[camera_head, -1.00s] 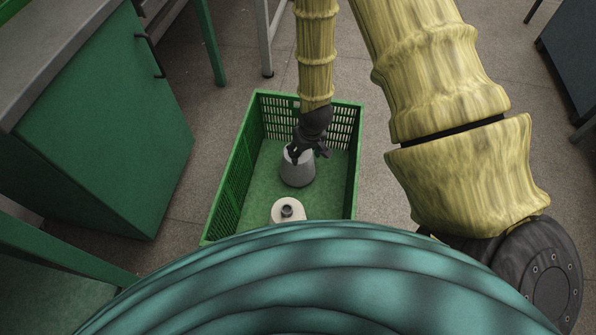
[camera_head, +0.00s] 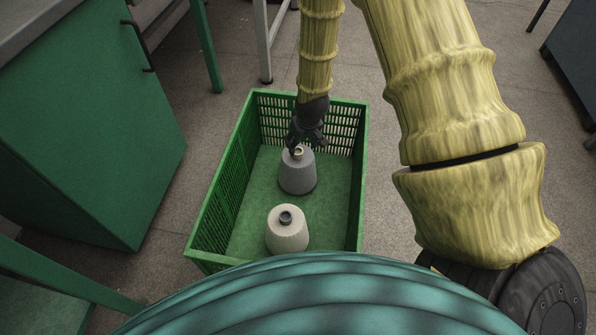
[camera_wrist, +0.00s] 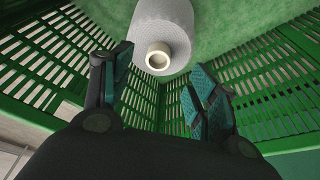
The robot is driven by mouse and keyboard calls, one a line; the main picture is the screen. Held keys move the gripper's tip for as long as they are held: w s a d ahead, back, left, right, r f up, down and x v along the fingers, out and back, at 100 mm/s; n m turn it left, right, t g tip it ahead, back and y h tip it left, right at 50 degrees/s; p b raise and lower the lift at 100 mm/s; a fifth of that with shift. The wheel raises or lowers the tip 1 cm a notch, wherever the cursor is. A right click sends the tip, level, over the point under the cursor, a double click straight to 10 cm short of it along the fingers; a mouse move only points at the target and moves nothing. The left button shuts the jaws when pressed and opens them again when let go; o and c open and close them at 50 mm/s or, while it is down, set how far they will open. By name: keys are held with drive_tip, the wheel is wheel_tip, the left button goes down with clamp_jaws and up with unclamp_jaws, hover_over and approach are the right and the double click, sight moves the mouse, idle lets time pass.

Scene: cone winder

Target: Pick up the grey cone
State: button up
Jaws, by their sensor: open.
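The grey cone (camera_head: 297,176) stands upright on the floor of a green crate (camera_head: 212,198), toward its far end. Its narrow top with a pale tube end points up. My gripper (camera_head: 301,146) is above the cone's top, inside the crate's far part. In the wrist view, the grey cone (camera_wrist: 160,30) shows beyond the open fingers of my gripper (camera_wrist: 160,85), with its pale tube end facing the camera. The fingers are apart and nothing is between them. Whether a finger touches the cone cannot be told.
A cream cone (camera_head: 287,231) stands upright nearer to me in the same crate. The crate's slatted walls surround the gripper on its far side. A green cabinet (camera_head: 85,120) stands to the left; bare floor (camera_head: 383,190) lies right of the crate.

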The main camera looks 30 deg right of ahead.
sight(298, 151)
drive_tip(key=shift+w+b+x, duration=0.15)
drive_tip(key=shift+b+x, duration=0.95)
drive_tip(key=shift+x, duration=0.9)
drive_tip(key=shift+w+b+x, duration=0.15)
drive_tip(key=shift+b+x, duration=0.9)
drive_tip(key=shift+x, duration=0.95)
drive_tip(key=shift+r, duration=0.15)
clamp_jaws()
